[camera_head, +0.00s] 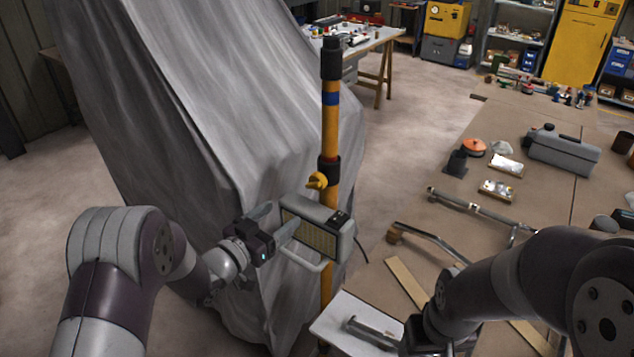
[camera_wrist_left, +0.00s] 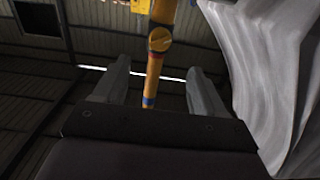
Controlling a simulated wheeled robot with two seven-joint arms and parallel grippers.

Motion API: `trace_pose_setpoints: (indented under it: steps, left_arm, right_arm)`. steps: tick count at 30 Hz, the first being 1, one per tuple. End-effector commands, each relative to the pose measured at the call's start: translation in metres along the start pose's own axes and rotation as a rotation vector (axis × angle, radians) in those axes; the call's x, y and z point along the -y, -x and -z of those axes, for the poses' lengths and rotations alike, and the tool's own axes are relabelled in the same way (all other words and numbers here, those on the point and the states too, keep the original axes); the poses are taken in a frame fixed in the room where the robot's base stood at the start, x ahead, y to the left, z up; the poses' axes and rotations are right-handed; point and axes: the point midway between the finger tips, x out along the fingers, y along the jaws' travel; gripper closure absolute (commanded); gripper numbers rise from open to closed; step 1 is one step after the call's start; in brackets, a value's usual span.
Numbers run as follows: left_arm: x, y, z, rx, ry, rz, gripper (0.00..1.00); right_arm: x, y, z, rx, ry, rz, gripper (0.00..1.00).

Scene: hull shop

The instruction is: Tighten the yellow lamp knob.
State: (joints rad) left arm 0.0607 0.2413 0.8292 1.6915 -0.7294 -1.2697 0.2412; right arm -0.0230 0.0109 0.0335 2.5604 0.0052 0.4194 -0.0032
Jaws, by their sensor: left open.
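The yellow lamp knob (camera_head: 317,181) sticks out to the left of an upright yellow pole (camera_head: 330,130) with black collars, just above the grey work lamp (camera_head: 318,230). My left gripper (camera_head: 275,220) is open and empty, to the left of the lamp and below the knob. In the left wrist view the knob (camera_wrist_left: 160,40) shows on the pole, beyond and between the two parted fingers (camera_wrist_left: 155,85). It is apart from them. My right arm (camera_head: 500,285) comes in at the lower right; its fingers cannot be made out clearly.
A large grey draped cover (camera_head: 200,110) stands close behind my left gripper. A brown workbench (camera_head: 500,130) on the right holds a grey toolbox (camera_head: 562,152), metal pipes (camera_head: 475,208) and small parts. A white board (camera_head: 350,318) lies below the lamp. The floor behind the pole is clear.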

Motion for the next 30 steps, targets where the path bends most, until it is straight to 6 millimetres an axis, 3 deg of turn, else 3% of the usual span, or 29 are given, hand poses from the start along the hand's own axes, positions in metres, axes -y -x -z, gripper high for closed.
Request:
trace_pose_setpoints:
  steps: [4,9,15,21,29,30]
  left_arm:
    - [-0.001,-0.021,0.007,-0.014,0.010,-0.005,0.29]
    - [-0.001,-0.066,0.009,-0.013,0.009,-0.004,0.29]
    - [-0.001,-0.107,0.008,-0.013,0.008,-0.002,0.29]
    - [0.000,-0.124,0.005,-0.012,0.009,0.000,0.29]
    - [0.000,-0.126,0.005,-0.012,0.008,0.001,0.29]
    - [0.000,-0.125,0.005,-0.012,0.008,0.001,0.39]
  right_arm:
    - [0.000,0.011,0.002,-0.001,0.000,0.000,0.32]
    - [0.000,0.031,0.004,-0.001,0.000,0.000,0.32]
    - [0.000,0.044,0.005,-0.001,0.000,0.000,0.32]
    - [0.000,0.048,0.006,-0.001,0.000,0.000,0.32]
    - [0.000,0.047,0.006,-0.001,0.000,0.000,0.32]
    - [0.000,0.047,0.006,-0.001,0.000,0.000,0.32]
